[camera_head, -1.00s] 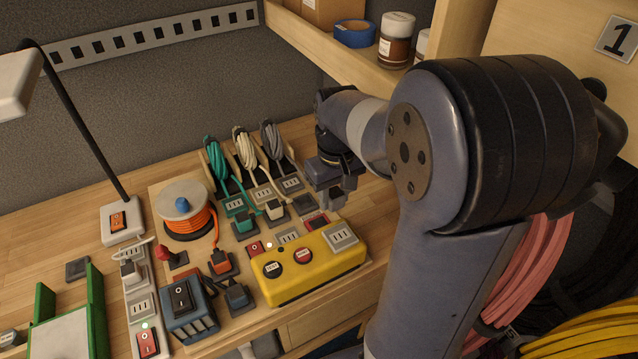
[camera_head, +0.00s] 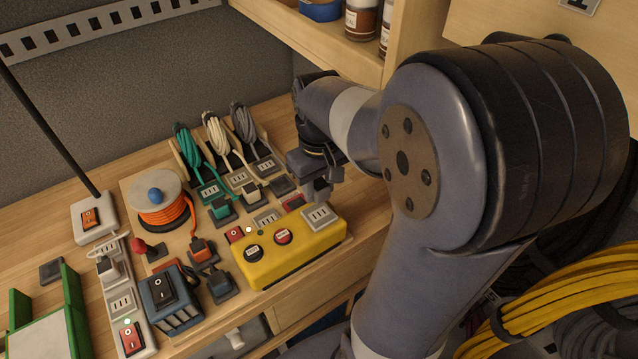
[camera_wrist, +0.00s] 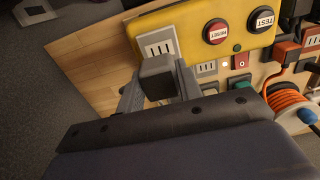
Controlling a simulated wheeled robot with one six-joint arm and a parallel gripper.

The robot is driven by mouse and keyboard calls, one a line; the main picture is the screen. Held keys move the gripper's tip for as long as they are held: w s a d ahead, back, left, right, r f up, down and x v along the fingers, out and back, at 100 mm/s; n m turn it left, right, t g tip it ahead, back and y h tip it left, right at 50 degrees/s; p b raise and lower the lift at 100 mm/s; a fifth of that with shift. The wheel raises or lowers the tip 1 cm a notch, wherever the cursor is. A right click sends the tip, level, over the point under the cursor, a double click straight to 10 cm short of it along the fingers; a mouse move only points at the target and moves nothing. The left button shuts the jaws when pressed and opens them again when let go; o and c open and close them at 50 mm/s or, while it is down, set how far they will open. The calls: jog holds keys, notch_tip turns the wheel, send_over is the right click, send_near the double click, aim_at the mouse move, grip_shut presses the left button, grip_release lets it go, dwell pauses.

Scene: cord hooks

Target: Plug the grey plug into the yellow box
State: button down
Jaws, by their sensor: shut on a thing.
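The yellow box (camera_head: 293,255) sits at the front of the bench board, with a pale slotted socket (camera_head: 320,216) on its top right end. The box (camera_wrist: 190,25) and its socket (camera_wrist: 159,43) also show in the wrist view. My gripper (camera_wrist: 158,85) is shut on the dark grey plug (camera_wrist: 158,76), one finger on each side. In the head view my gripper (camera_head: 318,190) is close above and behind the socket. The plug's front overlaps the socket's edge in the wrist view; its prongs are hidden, and I cannot tell whether they touch.
Coiled teal, cream and grey cords (camera_head: 242,122) hang behind a row of sockets. An orange cord reel (camera_head: 160,200), a blue box (camera_head: 168,298) and a power strip (camera_head: 122,300) stand to the left. A wooden shelf (camera_head: 320,40) is above the back right.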

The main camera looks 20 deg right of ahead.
aim_at(319, 214)
jog(key=shift+f+b, duration=1.9)
jog(key=shift+f, duration=0.55)
jog(key=shift+f, duration=0.6)
dwell(0.7)
jog(key=c, duration=0.9)
grip_release()
jog(key=shift+r, duration=0.1)
notch_tip(319, 214, up, 11)
jog(key=shift+f, duration=0.15)
notch_tip(319, 214, down, 11)
jog(key=shift+r, duration=0.25)
